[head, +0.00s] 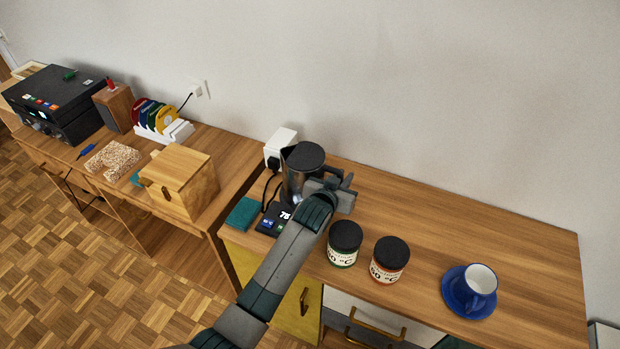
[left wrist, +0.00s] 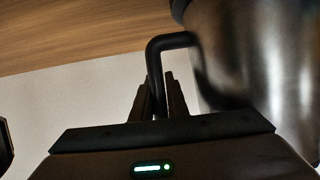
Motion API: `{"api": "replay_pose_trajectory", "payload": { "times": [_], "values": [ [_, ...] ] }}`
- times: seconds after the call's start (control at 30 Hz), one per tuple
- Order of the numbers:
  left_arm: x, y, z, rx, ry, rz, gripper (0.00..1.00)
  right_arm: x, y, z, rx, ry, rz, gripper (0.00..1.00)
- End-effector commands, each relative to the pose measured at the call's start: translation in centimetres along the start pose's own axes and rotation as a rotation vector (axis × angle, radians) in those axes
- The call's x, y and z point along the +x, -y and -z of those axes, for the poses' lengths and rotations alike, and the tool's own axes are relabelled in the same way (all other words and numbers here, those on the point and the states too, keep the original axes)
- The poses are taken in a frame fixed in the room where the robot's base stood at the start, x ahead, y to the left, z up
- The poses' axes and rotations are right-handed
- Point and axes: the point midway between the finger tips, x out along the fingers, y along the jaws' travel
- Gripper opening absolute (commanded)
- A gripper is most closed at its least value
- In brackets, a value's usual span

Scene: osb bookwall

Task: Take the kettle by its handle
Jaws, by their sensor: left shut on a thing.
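The kettle (head: 296,181) has a steel body and a black lid, and stands on its base (head: 272,222) with a display at the back left of the right-hand wooden cabinet. In the left wrist view the kettle's steel body (left wrist: 262,65) fills the right side. Its black handle (left wrist: 155,60) comes down between the two fingers of my left gripper (left wrist: 160,97). My left gripper (head: 331,187) is shut on the handle, at the right side of the kettle in the head view. My arm hides the kettle's lower right part. My right gripper is not in view.
Two black-lidded jars, one green-banded (head: 343,252) and one red-banded (head: 388,267), stand close to my left forearm. A cup (head: 481,279) on a blue saucer (head: 456,291) is further right. A white box (head: 281,143) stands behind the kettle. The cabinet top (head: 450,220) is clear at the back right.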

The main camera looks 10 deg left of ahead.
Motion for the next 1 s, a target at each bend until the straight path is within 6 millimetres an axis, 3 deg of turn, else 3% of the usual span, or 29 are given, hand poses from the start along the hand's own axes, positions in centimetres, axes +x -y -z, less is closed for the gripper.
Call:
{"api": "replay_pose_trajectory", "payload": {
  "times": [1.0],
  "values": [
    [-0.06,0.05,0.63,-0.001,-0.003,-0.001,0.00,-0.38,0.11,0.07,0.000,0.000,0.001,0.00]
  ]
}}
